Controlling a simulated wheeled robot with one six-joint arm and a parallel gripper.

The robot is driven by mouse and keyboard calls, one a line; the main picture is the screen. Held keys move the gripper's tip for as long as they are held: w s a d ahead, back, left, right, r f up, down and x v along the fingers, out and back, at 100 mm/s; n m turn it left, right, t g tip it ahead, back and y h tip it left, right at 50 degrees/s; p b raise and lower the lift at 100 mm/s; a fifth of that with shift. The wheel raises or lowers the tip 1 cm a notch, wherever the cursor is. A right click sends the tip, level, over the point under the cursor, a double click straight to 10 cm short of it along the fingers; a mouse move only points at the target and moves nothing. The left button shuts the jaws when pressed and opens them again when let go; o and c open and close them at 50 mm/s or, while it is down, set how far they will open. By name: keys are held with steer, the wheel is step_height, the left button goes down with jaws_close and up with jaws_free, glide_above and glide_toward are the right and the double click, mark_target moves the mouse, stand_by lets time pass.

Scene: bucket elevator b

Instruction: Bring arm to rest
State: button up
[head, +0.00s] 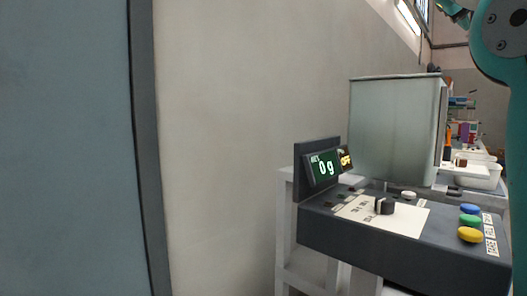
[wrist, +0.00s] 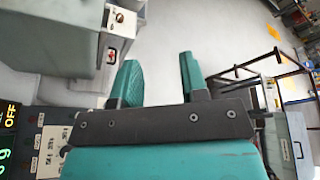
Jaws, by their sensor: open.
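My gripper (wrist: 158,82) shows in the wrist view with its two teal fingers spread apart and nothing between them. Pale floor lies beyond the fingers. In the head view only part of my teal arm (head: 492,35) shows at the upper right edge, and the gripper is out of sight there. The dark control panel (head: 330,229) stands at the lower right of the head view, and its display (head: 325,167) reads 0 g and OFF. Part of the panel also shows at the left edge of the wrist view, beside and apart from my gripper.
A grey-green box (head: 392,130) stands behind the panel. The panel has a black knob (head: 384,205) and blue, green and yellow buttons (head: 470,235). White bins (head: 478,175) are farther back. A blue-grey surface (head: 65,150) fills the left. Dark rails (wrist: 245,72) show right in the wrist view.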

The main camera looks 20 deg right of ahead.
steer(key=w+a+n+t+y+p, duration=0.3)
steer(key=w+a+n+t+p, duration=0.3)
steer(key=w+n, duration=0.85)
steer(key=w+a+f+n+y+p, duration=0.2)
steer(key=a+f+n+y+p, duration=0.25)
steer(key=a+n, duration=0.55)
steer(key=w+a+f+n+y+p, duration=0.1)
steer(key=a+f+n+y+p, duration=0.4)
steer(key=a+n, duration=0.5)
steer(key=s+a+f+n+g+y+p, duration=0.1)
steer(key=s+a+f+n+g+p, duration=0.1)
steer(key=s, duration=0.6)
steer(key=s+a+f+n+g+y+p, duration=0.2)
steer(key=s+a+f+n+g+p, duration=0.1)
steer(key=s+a+f+n, duration=0.3)
steer(key=s+a+f+n+g+y+p, duration=0.2)
steer(key=s+a+f+n+g, duration=0.2)
steer(key=s+a+n, duration=0.4)
steer(key=shift+s+a+f, duration=0.4)
steer(key=shift+s+a, duration=0.65)
steer(key=shift+a, duration=0.05)
steer(key=shift+d+y, duration=0.1)
steer(key=shift+y, duration=0.15)
